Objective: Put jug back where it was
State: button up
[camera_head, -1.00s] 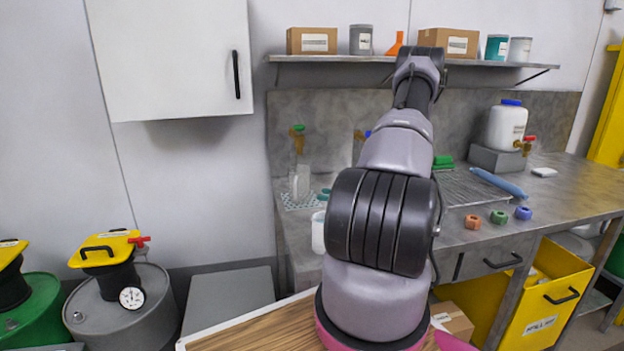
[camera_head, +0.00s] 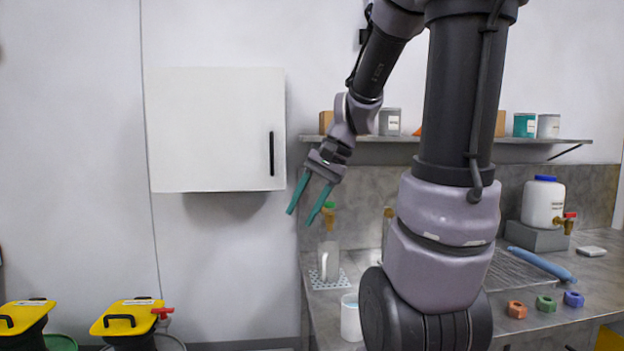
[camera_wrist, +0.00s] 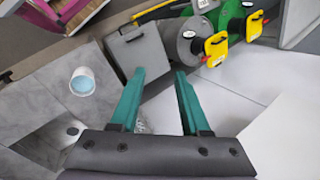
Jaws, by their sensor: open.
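My gripper (camera_head: 300,218) is open and empty, raised in front of the wall left of the shelf, its teal fingers pointing down. It also shows in the wrist view (camera_wrist: 160,73) with nothing between the fingertips. A pale jug-like vessel (camera_head: 328,262) stands upright on a dotted mat (camera_head: 343,283) at the bench's left end, below a green-topped brass tap (camera_head: 328,215). A white round container (camera_head: 351,317) stands nearer the bench's front, partly hidden by my arm. In the wrist view a white container (camera_wrist: 82,82) holds something light blue. I cannot tell which vessel is the task's jug.
A white wall cabinet (camera_head: 215,130) is left of my gripper. The shelf (camera_head: 560,141) holds cans and boxes. A white canister (camera_head: 543,202), a blue roll (camera_head: 541,263) and coloured nuts (camera_head: 545,303) are on the right of the bench. Yellow-topped drums (camera_head: 127,318) stand lower left.

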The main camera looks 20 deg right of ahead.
jog(key=s+r+n+t+h, duration=0.3)
jog(key=s+r+n+t, duration=0.1)
jog(key=s+r+t, duration=0.1)
notch_tip(320, 180, up, 2)
jog(key=shift+s+a+r, duration=0.2)
jog(key=shift+s+a, duration=0.25)
jog(key=shift+s, duration=0.4)
dwell(0.4)
